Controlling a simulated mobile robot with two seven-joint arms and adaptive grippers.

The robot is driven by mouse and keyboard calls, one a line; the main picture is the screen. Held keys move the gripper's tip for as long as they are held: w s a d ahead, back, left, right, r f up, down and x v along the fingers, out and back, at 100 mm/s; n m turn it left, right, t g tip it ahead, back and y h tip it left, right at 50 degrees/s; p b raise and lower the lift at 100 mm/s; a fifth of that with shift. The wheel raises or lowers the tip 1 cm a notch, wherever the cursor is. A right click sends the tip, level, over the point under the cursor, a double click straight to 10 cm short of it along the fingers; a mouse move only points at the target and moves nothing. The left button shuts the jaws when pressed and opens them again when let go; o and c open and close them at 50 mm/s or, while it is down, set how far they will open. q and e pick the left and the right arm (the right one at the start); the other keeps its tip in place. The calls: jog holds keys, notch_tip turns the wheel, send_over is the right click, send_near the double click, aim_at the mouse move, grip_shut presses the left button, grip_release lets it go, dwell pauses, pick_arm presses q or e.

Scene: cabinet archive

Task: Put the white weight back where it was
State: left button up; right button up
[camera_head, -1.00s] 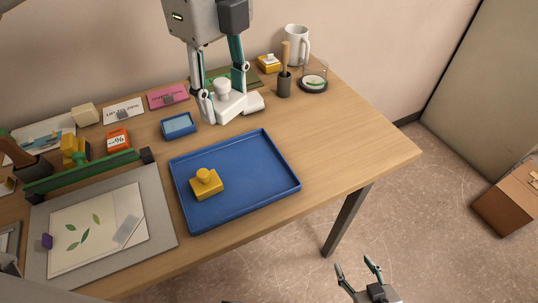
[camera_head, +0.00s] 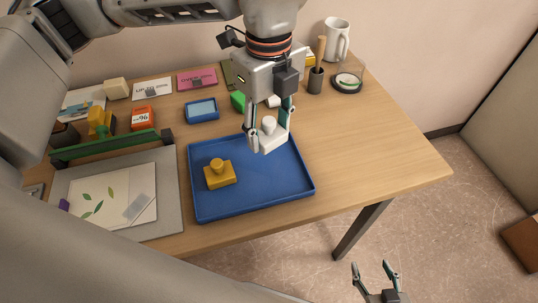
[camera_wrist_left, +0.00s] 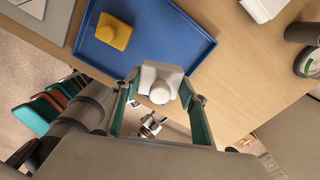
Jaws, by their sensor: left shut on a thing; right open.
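The white weight (camera_head: 269,126), a block with a round knob, is held in my left gripper (camera_head: 268,140), which is shut on it. In the head view it appears over the back right part of the blue tray (camera_head: 285,190). It also shows between the fingers in the left wrist view (camera_wrist_left: 159,82), overlapping the tray's rim (camera_wrist_left: 205,52). A yellow weight (camera_head: 220,176) with a knob sits in the tray's left part. My right gripper (camera_head: 377,277) is open and empty, low beyond the table's front edge.
Behind the tray are a small blue dish (camera_head: 202,111), a dark cup (camera_head: 315,82), a white mug (camera_head: 336,38) and a glass dish (camera_head: 348,82). A grey board (camera_head: 168,200) lies left. A white object is partly hidden behind my left gripper. The table's right side is clear.

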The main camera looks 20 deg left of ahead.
aim_at(269, 120)
pick_arm(q)
jog(key=shift+f, duration=4.4)
jog(key=shift+f, duration=0.1)
jog(key=o, duration=1.6)
notch_tip(269, 120, up, 12)
jog(key=shift+r, duration=0.15)
